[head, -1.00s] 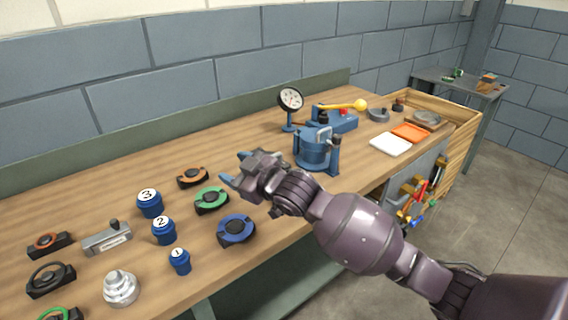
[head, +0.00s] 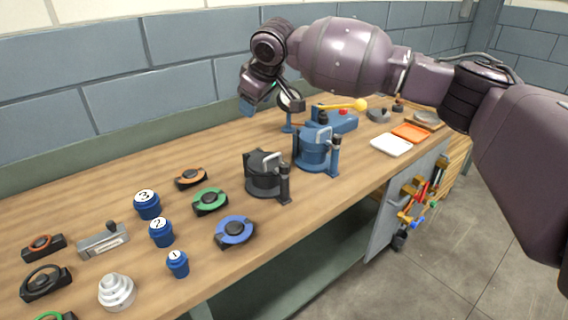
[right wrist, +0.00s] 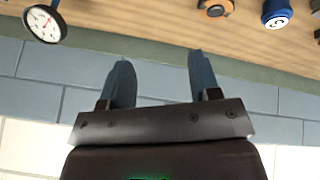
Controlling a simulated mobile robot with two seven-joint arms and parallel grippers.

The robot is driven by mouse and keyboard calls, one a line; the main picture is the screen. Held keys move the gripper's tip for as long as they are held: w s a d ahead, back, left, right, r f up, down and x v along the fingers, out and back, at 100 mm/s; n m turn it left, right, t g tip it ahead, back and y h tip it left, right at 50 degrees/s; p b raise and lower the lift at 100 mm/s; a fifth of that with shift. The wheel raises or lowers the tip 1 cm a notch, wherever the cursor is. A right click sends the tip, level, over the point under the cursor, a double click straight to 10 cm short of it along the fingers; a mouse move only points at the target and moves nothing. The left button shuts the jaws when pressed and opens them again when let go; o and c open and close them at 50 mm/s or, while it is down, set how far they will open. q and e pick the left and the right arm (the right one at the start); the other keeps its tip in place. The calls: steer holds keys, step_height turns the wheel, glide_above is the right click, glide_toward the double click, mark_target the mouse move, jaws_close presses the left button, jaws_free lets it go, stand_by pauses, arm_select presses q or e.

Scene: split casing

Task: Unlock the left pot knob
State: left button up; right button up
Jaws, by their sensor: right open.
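The left pot (head: 263,176) is black, with a grey clamp handle over its lid, and stands mid-bench. A black post with a knob (head: 284,174) is at its right side; how the knob is set is too small to tell. A similar blue pot (head: 312,153) stands to its right. My right gripper (head: 247,107) is raised above and behind the black pot, apart from it. In the right wrist view my right gripper (right wrist: 161,75) is open and empty, with the wall between its fingers. My left gripper is not in view.
A dial gauge (head: 289,101), partly covered by my right arm, stands behind the blue pot. Ring fixtures (head: 235,231) and numbered blue knobs (head: 161,232) stand to the left.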

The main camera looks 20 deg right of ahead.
mark_target(285, 164)
steer(key=s+d+f+m+g+h, duration=0.2)
steer(key=s+d+f+m+g, duration=0.15)
steer(key=s+d+g, duration=0.2)
steer(key=shift+n, duration=0.45)
steer(key=f, duration=0.3)
steer(key=f+b, duration=0.1)
steer(key=f, duration=0.5)
steer(key=shift+s+a+f, duration=0.1)
steer(key=shift+a+f, duration=0.15)
steer(key=shift+f, duration=0.05)
steer(key=shift+f+b, duration=0.4)
steer(key=shift+f, duration=0.45)
steer(key=shift+c, duration=0.3)
